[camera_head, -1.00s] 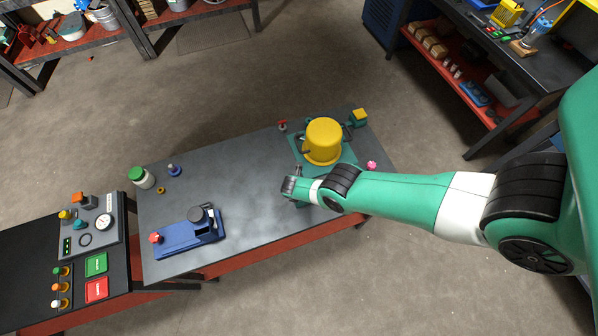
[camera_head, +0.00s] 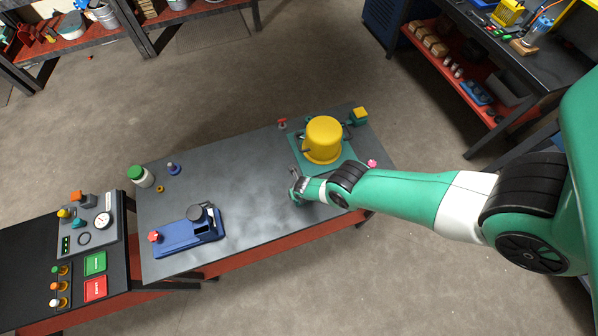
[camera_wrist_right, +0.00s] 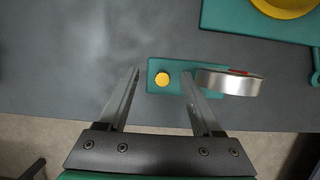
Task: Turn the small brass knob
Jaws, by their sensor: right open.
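The small brass knob (camera_wrist_right: 162,79) is a round yellow-orange disc on a teal plate (camera_wrist_right: 154,66) in the right wrist view. A round silver-rimmed part (camera_wrist_right: 230,83) stands at the plate's right end, partly overlapped by a finger. My right gripper (camera_wrist_right: 160,73) is open, its two fingers on either side of the knob in that view, with visible gaps. How high the fingertips are above the knob I cannot tell. In the head view my right gripper (camera_head: 297,182) is near the table's front edge and hides the knob. My left gripper is in neither view.
A yellow pot-shaped housing (camera_head: 323,138) on a teal base stands just behind the gripper. A pink knob (camera_head: 372,163) is to its right. A blue fixture (camera_head: 187,238) and a green-lidded jar (camera_head: 140,176) are at the left. The middle of the grey table (camera_head: 235,185) is clear.

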